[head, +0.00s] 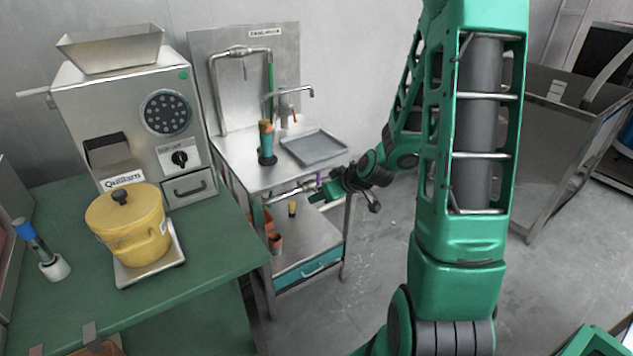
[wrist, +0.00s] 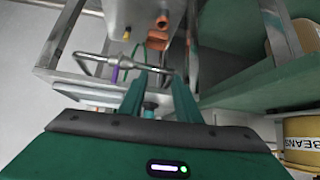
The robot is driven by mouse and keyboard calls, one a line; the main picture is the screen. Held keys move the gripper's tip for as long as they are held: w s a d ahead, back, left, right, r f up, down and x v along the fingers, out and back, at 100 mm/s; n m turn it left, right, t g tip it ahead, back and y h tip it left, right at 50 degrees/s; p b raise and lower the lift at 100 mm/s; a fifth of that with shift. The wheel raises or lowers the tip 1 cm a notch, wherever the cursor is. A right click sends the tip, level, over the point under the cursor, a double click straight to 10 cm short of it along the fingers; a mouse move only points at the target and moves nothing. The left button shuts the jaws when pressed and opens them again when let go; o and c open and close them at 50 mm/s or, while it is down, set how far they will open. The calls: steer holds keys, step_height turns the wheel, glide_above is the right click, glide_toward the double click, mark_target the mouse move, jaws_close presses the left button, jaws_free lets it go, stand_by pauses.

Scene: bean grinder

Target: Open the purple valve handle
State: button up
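The purple valve handle (head: 318,178) is a small upright piece by the metal pipe (head: 292,191) at the front of the steel sink stand. In the wrist view the purple handle (wrist: 115,73) hangs from the pipe (wrist: 120,66), left of my fingers. My gripper (head: 318,194) is at the stand's front edge, close to the handle. In the wrist view my gripper (wrist: 159,80) has its two green fingers apart, with the pipe crossing near their tips. The handle is outside the gap between them. Whether a finger touches the pipe is unclear.
The steel sink stand (head: 240,172) carries a grey tray (head: 314,147) and a teal bottle (head: 267,145). Orange pots (head: 274,243) sit on its lower shelf. A green table (head: 75,300) with a grinder (head: 140,120) and yellow pot (head: 132,235) is left. Floor shows right of the stand.

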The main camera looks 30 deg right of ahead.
steer(key=w+d+f+t, duration=0.1)
steer(key=w+f+t, duration=0.1)
steer(key=w, duration=0.2)
steer(key=m+t+h, duration=0.3)
steer(key=m, duration=0.1)
glide_toward(319, 180)
steer(key=x, duration=1.1)
steer(key=shift+r, duration=0.1)
steer(key=shift+c, duration=0.6)
